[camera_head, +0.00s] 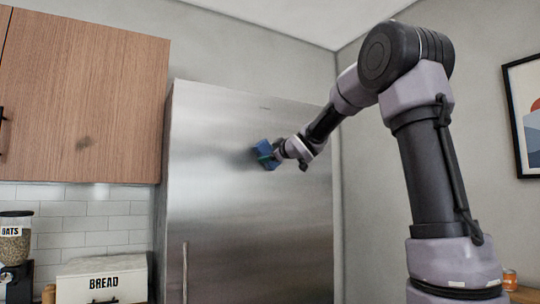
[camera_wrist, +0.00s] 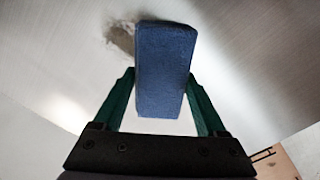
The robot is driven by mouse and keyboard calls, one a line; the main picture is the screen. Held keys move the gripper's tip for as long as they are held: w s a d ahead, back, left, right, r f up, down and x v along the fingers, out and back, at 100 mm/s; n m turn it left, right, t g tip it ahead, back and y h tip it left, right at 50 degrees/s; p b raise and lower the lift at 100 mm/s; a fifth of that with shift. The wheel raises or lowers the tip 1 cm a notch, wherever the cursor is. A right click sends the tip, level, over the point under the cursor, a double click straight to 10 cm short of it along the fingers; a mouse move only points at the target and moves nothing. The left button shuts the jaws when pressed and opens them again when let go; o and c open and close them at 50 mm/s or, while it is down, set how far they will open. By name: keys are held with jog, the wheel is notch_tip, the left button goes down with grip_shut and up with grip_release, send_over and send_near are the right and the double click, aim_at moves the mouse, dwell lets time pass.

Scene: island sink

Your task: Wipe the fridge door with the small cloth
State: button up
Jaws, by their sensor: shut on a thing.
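The fridge door (camera_head: 230,210) is a tall brushed-steel panel in the middle of the head view, with a vertical handle at its lower left. My gripper (camera_head: 272,155) is at the upper middle of the door, shut on a blue cloth (camera_head: 264,152). In the wrist view the cloth (camera_wrist: 162,65) looks like a thick blue block between the green fingers of my gripper (camera_wrist: 160,100). Its far end is at the door surface (camera_wrist: 240,50); I cannot tell whether it presses on it. A brownish smudge (camera_wrist: 121,38) shows on the door just left of the cloth, partly hidden by it.
Below are a bread box (camera_head: 102,280) and an oats dispenser (camera_head: 15,240). A framed picture (camera_head: 525,115) hangs on the right wall.

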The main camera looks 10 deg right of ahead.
jog(key=shift+w+a, duration=0.2)
jog(key=shift+w, duration=0.45)
jog(key=shift+w+d, duration=0.25)
jog(key=shift+d, duration=0.65)
jog(key=shift+w+d, duration=0.2)
jog(key=shift+d, duration=0.65)
jog(key=shift+w+d, duration=1.2)
jog(key=shift+d, duration=2.15)
jog(key=shift+s+a, duration=0.55)
jog(key=shift+a, duration=1.15)
jog(key=shift+s+a, duration=0.55)
jog(key=shift+a, duration=1.2)
jog(key=shift+s+a, duration=0.55)
jog(key=shift+a, duration=1.15)
jog(key=v, duration=0.6)
